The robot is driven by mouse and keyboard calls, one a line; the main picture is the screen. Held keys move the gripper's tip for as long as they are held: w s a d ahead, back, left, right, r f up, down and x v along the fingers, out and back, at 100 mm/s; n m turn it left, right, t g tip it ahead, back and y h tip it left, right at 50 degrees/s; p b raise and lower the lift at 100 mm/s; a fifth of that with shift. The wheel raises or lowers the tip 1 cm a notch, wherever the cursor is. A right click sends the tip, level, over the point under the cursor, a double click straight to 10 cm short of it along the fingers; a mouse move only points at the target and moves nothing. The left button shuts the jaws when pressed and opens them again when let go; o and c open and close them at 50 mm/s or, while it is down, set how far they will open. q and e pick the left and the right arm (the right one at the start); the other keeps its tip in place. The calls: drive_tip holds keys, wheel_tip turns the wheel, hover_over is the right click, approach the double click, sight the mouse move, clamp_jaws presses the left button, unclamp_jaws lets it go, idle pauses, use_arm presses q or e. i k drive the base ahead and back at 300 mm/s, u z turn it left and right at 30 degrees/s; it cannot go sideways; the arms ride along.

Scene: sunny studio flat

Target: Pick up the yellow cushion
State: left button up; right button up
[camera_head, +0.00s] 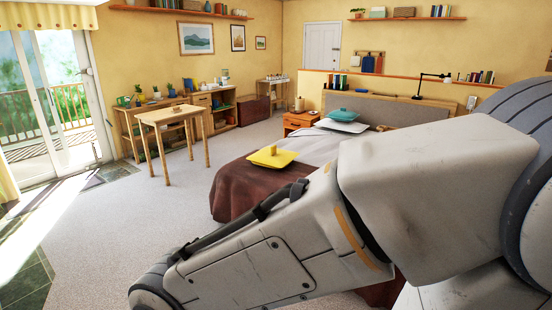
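The yellow cushion (283,160) lies flat on the brown blanket (236,190) at the foot of the bed, near the middle of the picture. A small raised yellow piece stands up on its top; I cannot tell what it is. My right arm comes in from the right, large and close to the camera, and covers much of the bed. Its gripper is outside the picture. My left gripper and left arm are not in view.
A teal cushion (341,114) lies on a white pillow (342,126) farther up the bed. A small wooden table (171,115) stands left of the bed, with a long shelf unit behind it. The carpet (130,215) between bed and glass door is clear.

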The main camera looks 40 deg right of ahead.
sight(273, 158)
drive_tip(key=u, duration=0.15)
drive_tip(key=i, duration=4.1)
drive_tip(key=z, duration=1.2)
drive_tip(key=i, duration=1.55)
drive_tip(key=z, duration=1.1)
drive_tip(key=i, duration=0.6)
drive_tip(key=z, duration=0.2)
